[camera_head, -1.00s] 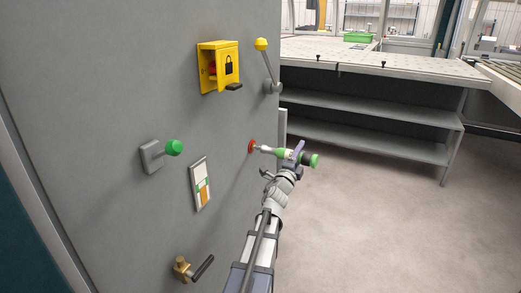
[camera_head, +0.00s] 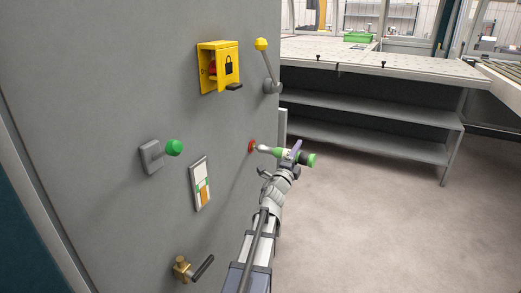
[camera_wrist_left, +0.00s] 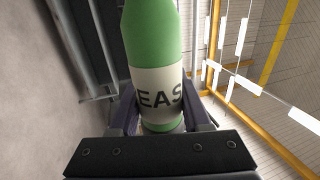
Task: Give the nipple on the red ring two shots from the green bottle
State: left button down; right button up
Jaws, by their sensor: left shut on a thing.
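The red ring (camera_head: 252,146) is on the grey machine panel, right of its middle. The green bottle (camera_head: 280,152) lies roughly level, its pale nozzle (camera_head: 265,149) pointing left at the ring. The nozzle tip is at or very close to the ring; the nipple itself is hidden, so contact cannot be told. My left gripper (camera_head: 297,153) is shut around the bottle near its dark and green rear end. In the left wrist view the bottle (camera_wrist_left: 155,35) stands between the fingers, with a white label reading "EAS". My right gripper is not in view.
On the panel (camera_head: 110,90) are a yellow lock box (camera_head: 219,66), a yellow-knobbed lever (camera_head: 265,62), a green knob (camera_head: 174,147), a gauge (camera_head: 201,183) and a brass valve (camera_head: 183,269). A shelved table (camera_head: 370,105) stands behind right. The floor at right is clear.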

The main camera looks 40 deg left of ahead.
pick_arm(q)
jog(key=shift+a, duration=0.25)
jog(key=shift+d, duration=0.1)
dwell(0.3)
jog(key=shift+w+d, duration=0.25)
jog(key=shift+d, duration=0.75)
jog(key=w+d, duration=0.1)
jog(key=d, duration=0.6)
jog(key=shift+w+d, duration=0.4)
dwell(0.3)
notch_tip(320, 180, up, 31)
jog(key=p, duration=3.1)
